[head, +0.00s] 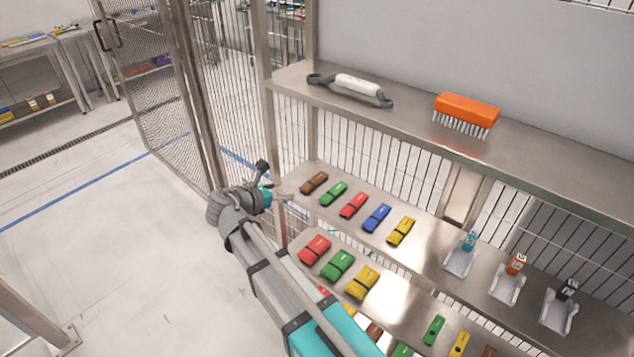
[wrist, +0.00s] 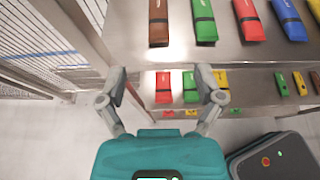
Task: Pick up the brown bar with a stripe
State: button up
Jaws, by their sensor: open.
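The brown bar with a dark stripe (head: 314,183) lies at the left end of the middle shelf's row of bars. In the wrist view the brown bar (wrist: 158,10) lies lengthwise near the top edge, its dark band near its lower end. My gripper (wrist: 161,78) is open and empty, its two fingers spread below the bar in that picture and apart from it. In the head view my gripper (head: 277,196) is left of the bar, near the shelf's left end. Part of it is hidden behind my wrist.
Beside the brown bar lies a green bar (head: 333,193), then red, blue and yellow ones. A lower shelf (head: 400,318) holds more bars. Above, a steel shelf (head: 410,118) carries a handle and an orange brush (head: 467,110). Shelf posts and mesh fencing stand at the left.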

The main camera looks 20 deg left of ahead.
jog(key=shift+w+d, duration=0.1)
jog(key=shift+w, duration=0.05)
jog(key=b, duration=0.3)
send_near(312, 180)
jog(key=shift+w+d+f, duration=0.3)
jog(key=shift+w+d, duration=0.05)
jog(key=shift+w, duration=0.15)
jog(key=shift+w+d+f, duration=0.3)
jog(key=shift+w+d, duration=0.1)
jog(key=shift+w, duration=0.1)
jog(key=shift+w+d+f, duration=0.15)
jog(key=shift+w+d, duration=0.1)
jog(key=shift+w, duration=0.3)
jog(key=shift+a+b+x, duration=0.15)
jog(key=shift+b+x, duration=0.35)
jog(key=shift+x, duration=0.5)
jog(key=shift+a+b+x, duration=0.15)
jog(key=shift+b+x, duration=0.3)
jog(key=shift+x, duration=1.3)
